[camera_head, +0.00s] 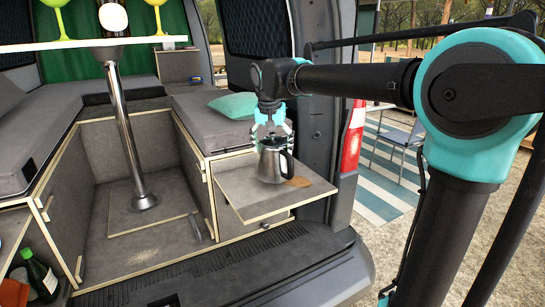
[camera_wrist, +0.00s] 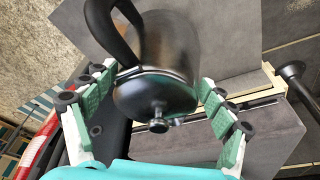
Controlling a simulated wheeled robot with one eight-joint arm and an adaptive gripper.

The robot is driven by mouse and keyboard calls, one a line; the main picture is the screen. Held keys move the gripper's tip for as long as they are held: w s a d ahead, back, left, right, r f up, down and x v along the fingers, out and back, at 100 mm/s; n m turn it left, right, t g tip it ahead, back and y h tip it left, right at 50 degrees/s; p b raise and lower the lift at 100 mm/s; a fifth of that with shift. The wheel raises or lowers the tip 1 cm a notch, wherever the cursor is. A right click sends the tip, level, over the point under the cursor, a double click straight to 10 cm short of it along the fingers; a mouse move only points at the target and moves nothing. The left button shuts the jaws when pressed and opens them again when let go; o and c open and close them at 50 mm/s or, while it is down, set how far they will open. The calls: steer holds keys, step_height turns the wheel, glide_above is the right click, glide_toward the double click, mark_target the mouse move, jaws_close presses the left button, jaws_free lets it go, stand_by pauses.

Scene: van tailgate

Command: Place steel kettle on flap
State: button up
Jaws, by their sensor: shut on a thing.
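The steel kettle (camera_head: 272,160) is a silver pot with a black handle on its right side. It stands upright on, or just above, the flap (camera_head: 238,191), a grey board with pale wooden edges at the van's rear; I cannot tell whether its base touches. My gripper (camera_head: 271,134) is above the kettle, shut on its upper part. In the wrist view the kettle (camera_wrist: 157,95) shows its lid and knob between the green finger pads of my gripper (camera_wrist: 158,105). The kettle's lower side is partly hidden in the wrist view.
A small wooden piece (camera_head: 299,181) lies on the flap right of the kettle. A teal pillow (camera_head: 234,105) lies on the bench behind. A table (camera_head: 90,43) with glasses stands at the left on a metal post (camera_head: 125,135). The flap's left and front parts are clear.

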mark_target(272, 156)
steer(key=shift+f, duration=1.55)
steer(key=o, duration=1.8)
steer(key=shift+c, duration=0.2)
steer(key=shift+r, duration=0.1)
steer(key=v, duration=1.2)
